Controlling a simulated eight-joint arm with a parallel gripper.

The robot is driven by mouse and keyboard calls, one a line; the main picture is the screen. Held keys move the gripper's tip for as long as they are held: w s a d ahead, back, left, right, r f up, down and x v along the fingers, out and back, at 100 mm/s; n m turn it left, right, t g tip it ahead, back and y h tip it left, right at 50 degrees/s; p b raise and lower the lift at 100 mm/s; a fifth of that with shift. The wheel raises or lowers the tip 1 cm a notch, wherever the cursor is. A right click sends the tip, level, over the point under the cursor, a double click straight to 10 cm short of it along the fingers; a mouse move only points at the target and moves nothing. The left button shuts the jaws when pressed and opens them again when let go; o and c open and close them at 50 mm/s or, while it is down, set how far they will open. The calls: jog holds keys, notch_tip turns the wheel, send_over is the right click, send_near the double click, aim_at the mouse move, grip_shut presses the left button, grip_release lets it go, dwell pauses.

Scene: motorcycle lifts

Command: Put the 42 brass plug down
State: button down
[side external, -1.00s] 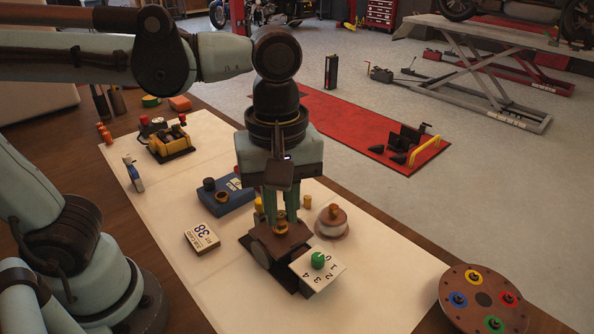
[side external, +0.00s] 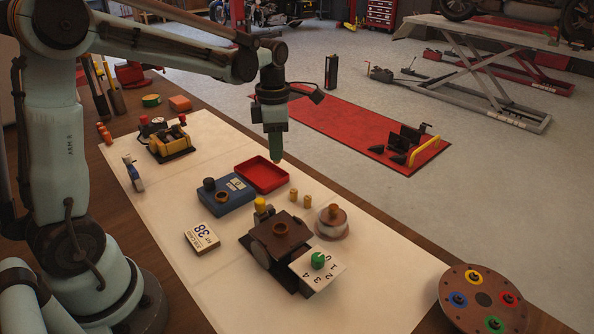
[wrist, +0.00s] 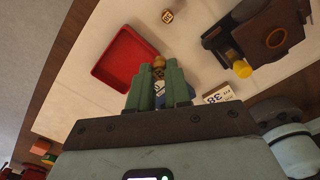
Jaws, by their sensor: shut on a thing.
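My gripper (side external: 276,159) hangs above the mat, just over the far right edge of a red tray in the side view. In the wrist view its green fingers are closed on a brass plug (wrist: 158,62), small between the tips; its number is not readable. In the side view the fingers hide the plug. The red tray (side external: 262,188) is empty and shows left of the fingers in the wrist view (wrist: 104,77). Two other brass plugs (side external: 294,195) (side external: 307,201) stand on the mat to its right.
A blue box (side external: 238,204) sits left of the tray. A brown fixture (side external: 262,238) with a ring and a yellow knob stands nearer the camera, beside a white numbered block (side external: 325,281). A "38" card (side external: 202,238) lies left. A round dial (side external: 484,299) is at the right.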

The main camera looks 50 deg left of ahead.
jog(key=a+f, duration=0.1)
jog(key=a, duration=0.1)
jog(key=w+a+f, duration=0.1)
jog(key=a+f, duration=0.1)
jog(key=a, duration=0.1)
jog(key=a+f, duration=0.2)
jog(key=a, duration=0.1)
jog(key=shift+w+a+f, duration=0.1)
jog(key=shift+w+a, duration=0.15)
jog(key=shift+a+f, duration=0.1)
jog(key=shift+f, duration=2)
jog(key=c, duration=1.1)
grip_release()
jog(key=shift+f, duration=0.1)
